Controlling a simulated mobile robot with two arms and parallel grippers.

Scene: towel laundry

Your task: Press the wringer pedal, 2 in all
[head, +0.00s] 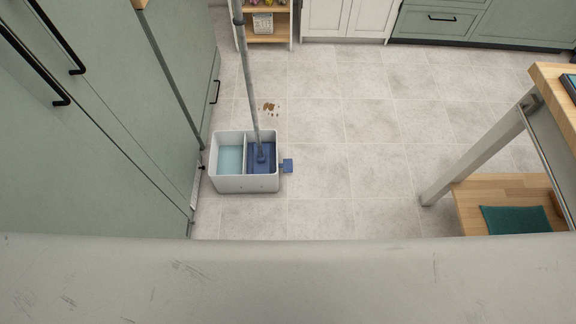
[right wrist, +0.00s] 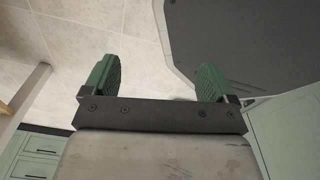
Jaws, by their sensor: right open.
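The mop bucket (head: 246,184) stands on the tiled floor beside the green cabinets. Its left compartment holds pale blue water (head: 230,160). A mop (head: 250,80) stands with its blue head (head: 262,158) in the right compartment, its grey handle rising upward. The blue wringer pedal (head: 288,165) sticks out from the bucket's right side, with nothing touching it. My right gripper (right wrist: 157,80) is open and empty in the right wrist view, its green fingers wide apart. The bucket and pedal are not in that view. My left gripper is in neither view.
Brown stains (head: 270,107) lie on the floor behind the bucket. A wooden table (head: 505,190) with a lower shelf holding a teal cloth (head: 516,219) stands at the right. Green cabinets (head: 110,110) line the left. The floor (head: 350,170) between bucket and table is clear.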

